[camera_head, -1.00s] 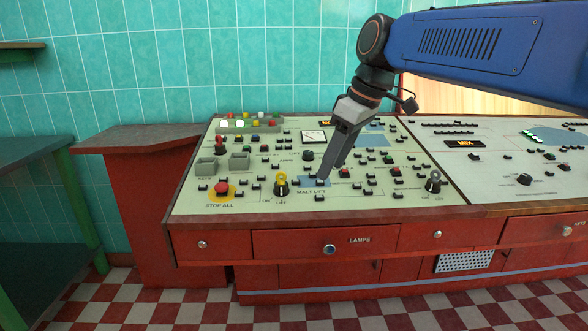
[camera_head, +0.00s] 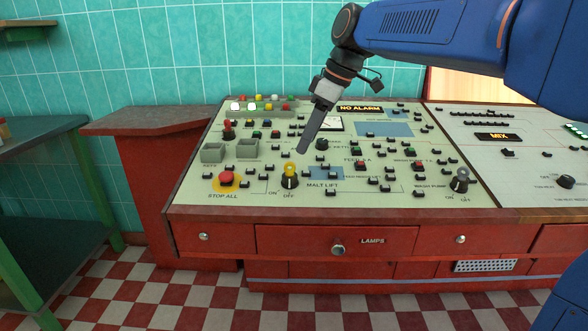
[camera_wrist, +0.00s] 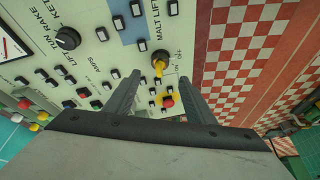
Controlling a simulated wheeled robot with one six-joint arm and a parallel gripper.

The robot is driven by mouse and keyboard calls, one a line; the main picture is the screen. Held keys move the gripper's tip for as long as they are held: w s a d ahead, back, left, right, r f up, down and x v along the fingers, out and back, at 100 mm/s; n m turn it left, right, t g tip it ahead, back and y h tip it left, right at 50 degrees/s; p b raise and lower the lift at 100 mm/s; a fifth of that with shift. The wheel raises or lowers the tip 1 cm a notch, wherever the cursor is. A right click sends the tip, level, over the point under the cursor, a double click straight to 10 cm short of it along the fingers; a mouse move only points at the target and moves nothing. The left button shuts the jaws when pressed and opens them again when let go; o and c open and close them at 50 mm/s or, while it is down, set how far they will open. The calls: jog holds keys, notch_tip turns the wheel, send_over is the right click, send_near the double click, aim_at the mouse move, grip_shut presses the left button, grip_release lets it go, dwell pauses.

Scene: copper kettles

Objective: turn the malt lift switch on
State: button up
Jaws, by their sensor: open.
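The malt lift switch (camera_head: 289,180) is a black rotary knob with a yellow grip, on the pale green panel left of the words MALT LIFT. ON and OFF are printed below it, ON to the left. It also shows in the wrist view (camera_wrist: 160,62), just beyond and between my fingers. I cannot tell for certain which mark it points to. My gripper (camera_head: 302,149) is above the panel, up and slightly right of the switch in the head view, and apart from it. In the wrist view my gripper (camera_wrist: 158,82) has its two fingers spread with nothing between them.
A red STOP ALL button (camera_head: 227,178) on a yellow plate sits left of the switch. Two grey boxes (camera_head: 247,150) and several small black switches stand nearby. A similar black knob (camera_head: 460,180) is at the right, by WASH PUMP. The LAMPS drawer (camera_head: 338,242) is below the panel.

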aim_at(294, 172)
jog(key=x, duration=1)
jog(key=shift+f, duration=0.15)
jog(key=c, duration=1.1)
